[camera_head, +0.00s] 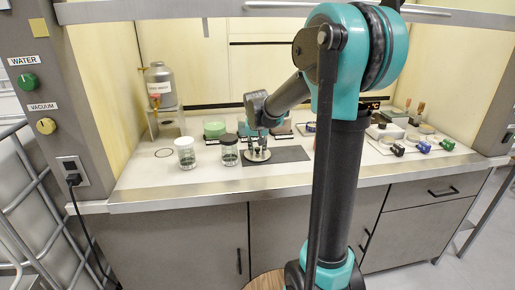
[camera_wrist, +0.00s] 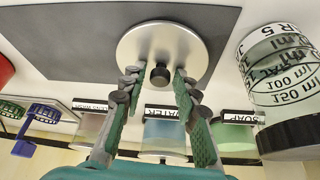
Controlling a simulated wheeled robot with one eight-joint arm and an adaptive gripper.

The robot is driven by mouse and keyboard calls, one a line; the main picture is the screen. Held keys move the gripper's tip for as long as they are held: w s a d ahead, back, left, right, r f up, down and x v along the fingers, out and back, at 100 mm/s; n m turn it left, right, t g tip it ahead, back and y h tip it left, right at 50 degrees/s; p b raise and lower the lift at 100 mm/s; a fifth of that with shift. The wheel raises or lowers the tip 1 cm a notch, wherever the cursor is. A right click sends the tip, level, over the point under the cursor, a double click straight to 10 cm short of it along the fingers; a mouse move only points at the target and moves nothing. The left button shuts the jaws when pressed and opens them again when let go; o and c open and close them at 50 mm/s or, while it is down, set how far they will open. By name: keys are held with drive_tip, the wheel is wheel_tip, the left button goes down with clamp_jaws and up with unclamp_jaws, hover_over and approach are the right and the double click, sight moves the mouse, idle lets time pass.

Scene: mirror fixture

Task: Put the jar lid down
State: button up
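The jar lid is a round silver disc with a black knob, seen in the wrist view (camera_wrist: 145,42) and the head view (camera_head: 257,157). It appears to lie flat on the dark mat (camera_wrist: 75,40), near the mat's left end in the head view (camera_head: 292,154). My gripper (camera_wrist: 157,76) has its two green fingers on either side of the knob, with a visible gap on each side. It is open and holds nothing. In the head view my gripper (camera_head: 256,149) points down over the lid.
A black-capped jar (camera_head: 229,150) stands close left of the lid; a white-capped jar (camera_head: 185,152) is farther left. Labelled containers, including green soap (camera_wrist: 234,137), line the back. A metal canister (camera_head: 160,86) stands back left. The mat's right part is clear.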

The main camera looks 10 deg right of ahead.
drive_tip(key=shift+o, duration=0.4)
drive_tip(key=v, duration=1.2)
drive_tip(key=shift+r, duration=0.2)
